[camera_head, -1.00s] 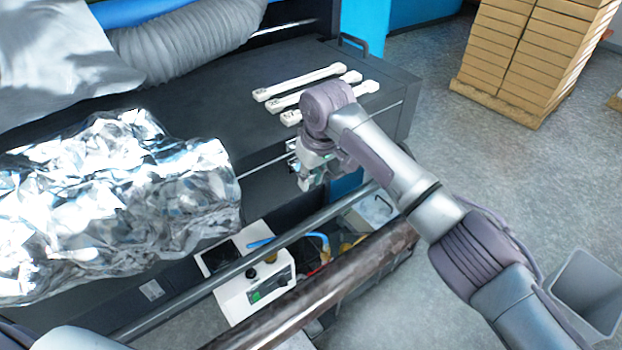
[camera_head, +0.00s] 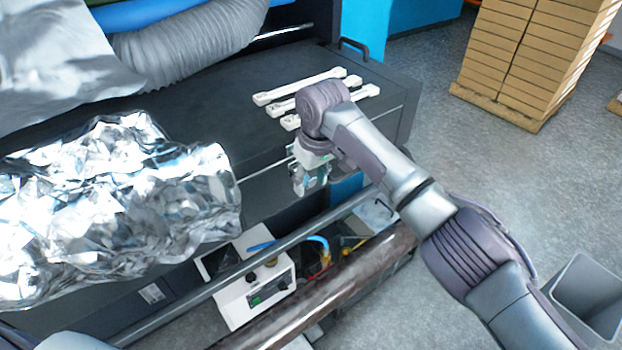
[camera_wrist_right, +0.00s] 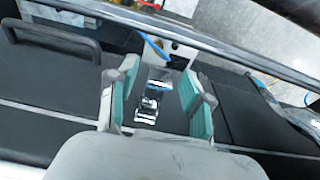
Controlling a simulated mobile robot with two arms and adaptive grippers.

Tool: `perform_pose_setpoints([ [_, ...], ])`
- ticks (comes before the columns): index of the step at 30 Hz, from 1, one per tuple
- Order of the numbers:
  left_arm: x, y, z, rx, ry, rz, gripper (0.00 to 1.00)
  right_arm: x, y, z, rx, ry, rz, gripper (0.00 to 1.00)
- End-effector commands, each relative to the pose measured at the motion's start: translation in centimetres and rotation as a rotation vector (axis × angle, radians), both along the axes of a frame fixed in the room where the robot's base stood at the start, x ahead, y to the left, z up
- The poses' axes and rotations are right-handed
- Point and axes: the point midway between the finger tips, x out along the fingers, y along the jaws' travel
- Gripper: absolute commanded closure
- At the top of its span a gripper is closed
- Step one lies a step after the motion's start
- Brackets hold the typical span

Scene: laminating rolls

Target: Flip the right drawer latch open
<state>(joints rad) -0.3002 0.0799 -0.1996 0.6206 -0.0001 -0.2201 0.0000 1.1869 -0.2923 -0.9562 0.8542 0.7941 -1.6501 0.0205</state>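The right drawer latch (camera_wrist_right: 148,108) is a small shiny metal piece on the dark cabinet front. In the right wrist view it lies between the two teal-padded fingers of my right gripper (camera_wrist_right: 158,74). The fingers stand apart with a gap on either side of the latch, and no contact is visible. In the head view my right gripper (camera_head: 310,184) is at the cabinet front, below the top edge, and mostly hides the latch. Whether the latch is flipped is too small to tell. My left gripper is out of view.
White bars (camera_head: 300,86) lie on the dark cabinet top. A metal rail (camera_head: 300,230) and a brown roller (camera_head: 345,278) cross in front. A white control box (camera_head: 258,290) sits below. Crumpled foil (camera_head: 110,205) covers the left.

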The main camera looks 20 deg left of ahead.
Motion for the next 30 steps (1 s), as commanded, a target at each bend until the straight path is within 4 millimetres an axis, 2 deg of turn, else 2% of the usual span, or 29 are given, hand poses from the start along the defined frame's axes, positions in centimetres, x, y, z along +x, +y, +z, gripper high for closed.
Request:
perform_pose_setpoints([
  [4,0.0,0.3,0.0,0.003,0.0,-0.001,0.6,0.0,0.0,0.2,0.0,-0.001,0.0,0.5],
  [7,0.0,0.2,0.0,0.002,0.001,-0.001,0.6,0.0,-0.1,1.0,0.002,-0.003,0.0,0.5],
  [21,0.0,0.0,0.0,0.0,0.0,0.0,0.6,-0.9,-1.2,10.0,0.0,-0.003,0.001,0.5],
  [25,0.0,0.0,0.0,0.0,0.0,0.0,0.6,-1.0,-1.3,11.3,0.0,-0.001,0.0,0.5],
  [30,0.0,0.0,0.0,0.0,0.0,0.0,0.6,-1.1,-1.4,11.9,0.0,0.0,0.0,0.5],
])
